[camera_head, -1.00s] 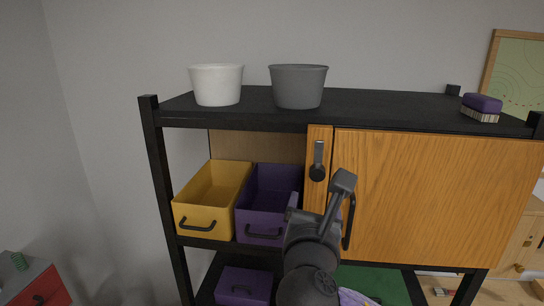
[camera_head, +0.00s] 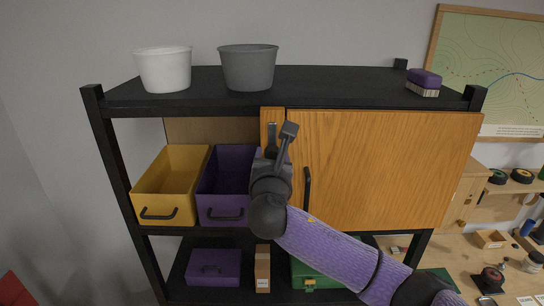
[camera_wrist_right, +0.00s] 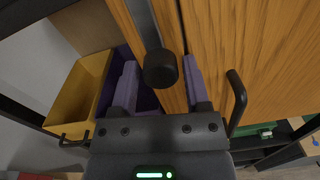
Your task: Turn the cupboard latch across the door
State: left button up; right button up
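The cupboard door (camera_head: 380,170) is wood and shut, with a black bar handle (camera_head: 307,190) near its left edge. The dark latch (camera_head: 272,132) is on the narrow wooden strip left of the door and stands upright; its lower part is hidden by my right gripper (camera_head: 275,150) in the head view. In the right wrist view the latch's round knob (camera_wrist_right: 160,69) shows at the bottom of its bar, between the two fingers of my open right gripper (camera_wrist_right: 160,82). I cannot tell whether a finger touches it. My left gripper is not in view.
A yellow bin (camera_head: 172,185) and a purple bin (camera_head: 225,190) stand on the shelf left of the door. A white bucket (camera_head: 164,70), a grey bucket (camera_head: 248,68) and a purple brush (camera_head: 424,80) are on the black top (camera_head: 330,85). A green box (camera_head: 315,275) is below.

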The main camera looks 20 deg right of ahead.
grip_shut()
jog(key=shift+m, duration=0.4)
jog(key=m, duration=0.8)
jog(key=shift+m, duration=0.3)
jog(key=m+b, duration=0.1)
jog(key=m, duration=0.3)
jog(key=shift+m+y+b, duration=0.4)
jog(key=shift+m+b, duration=0.05)
jog(key=shift+m, duration=1.65)
